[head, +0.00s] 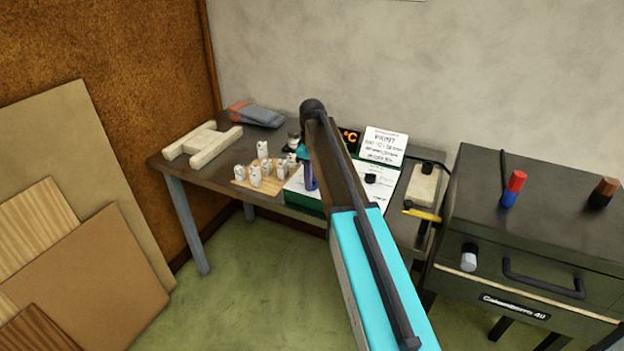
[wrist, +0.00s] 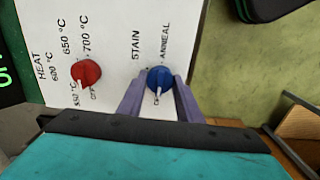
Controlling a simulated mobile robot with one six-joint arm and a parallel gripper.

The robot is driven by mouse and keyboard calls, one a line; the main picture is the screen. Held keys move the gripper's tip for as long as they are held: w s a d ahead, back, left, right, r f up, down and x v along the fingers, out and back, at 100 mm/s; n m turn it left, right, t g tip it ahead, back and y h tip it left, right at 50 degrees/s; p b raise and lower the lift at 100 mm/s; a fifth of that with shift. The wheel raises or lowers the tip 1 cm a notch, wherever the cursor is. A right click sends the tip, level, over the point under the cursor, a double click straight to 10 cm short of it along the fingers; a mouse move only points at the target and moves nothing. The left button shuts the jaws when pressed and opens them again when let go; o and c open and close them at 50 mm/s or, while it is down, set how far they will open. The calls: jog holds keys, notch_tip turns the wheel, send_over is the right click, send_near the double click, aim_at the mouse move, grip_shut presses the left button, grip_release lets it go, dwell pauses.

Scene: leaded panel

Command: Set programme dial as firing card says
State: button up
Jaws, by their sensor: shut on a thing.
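In the wrist view, a white control panel (wrist: 120,30) carries a red heat dial (wrist: 86,73) and a blue programme dial (wrist: 160,78) marked STAIN, ANNEAL and, it seems, OFF. My gripper (wrist: 162,84) has its purple fingers shut on the blue dial, one on each side. The blue dial's white pointer faces the bottom of the picture, by the partly hidden OFF mark. The red dial's pointer is near 550 °C and OFF. In the head view, the firing card (head: 384,143) stands behind the panel; its small text is not safely readable. My gripper (head: 309,176) is over the control box there.
A display (head: 349,138) with orange °C stands behind my arm. Several small white pieces stand on a wooden board (head: 262,187) left of the box. A dark kiln-like cabinet (head: 530,225) with a handle is at right. Boards (head: 90,235) lean at left.

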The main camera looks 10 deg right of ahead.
jog(key=shift+m, duration=0.3)
jog(key=m, duration=1)
jog(key=shift+m, duration=0.3)
dwell(0.3)
jog(key=o, duration=1)
jog(key=shift+o, duration=0.2)
jog(key=shift+r, duration=0.1)
